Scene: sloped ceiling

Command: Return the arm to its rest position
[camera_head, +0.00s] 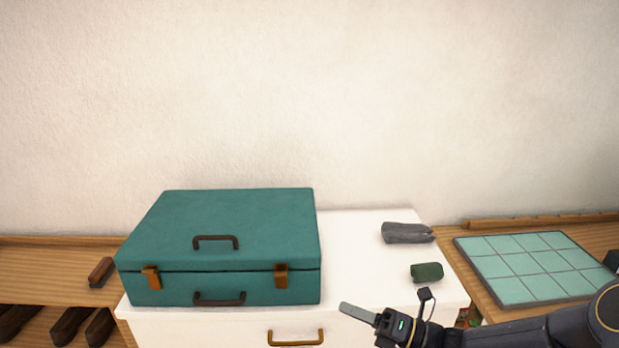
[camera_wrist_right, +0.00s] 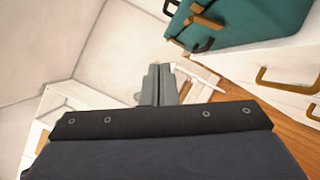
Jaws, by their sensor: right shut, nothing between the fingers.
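My right gripper (camera_head: 359,313) comes in from the lower right in the head view, in front of the white cabinet's front edge. Its fingers point left and are shut together with nothing between them. The right wrist view also shows the closed fingers (camera_wrist_right: 157,86). The closed teal case (camera_head: 218,246) with brown latches lies on the white cabinet (camera_head: 350,245), to the left of the gripper and apart from it. My left gripper is in neither view.
A grey folded item (camera_head: 407,233) and a dark green item (camera_head: 427,272) lie on the cabinet's right part. A tiled teal panel (camera_head: 525,266) lies on the wooden surface at right. A dark brush-like item (camera_head: 101,272) lies at left, with shoes (camera_head: 70,325) below. Drawer handles (camera_head: 295,338) protrude in front.

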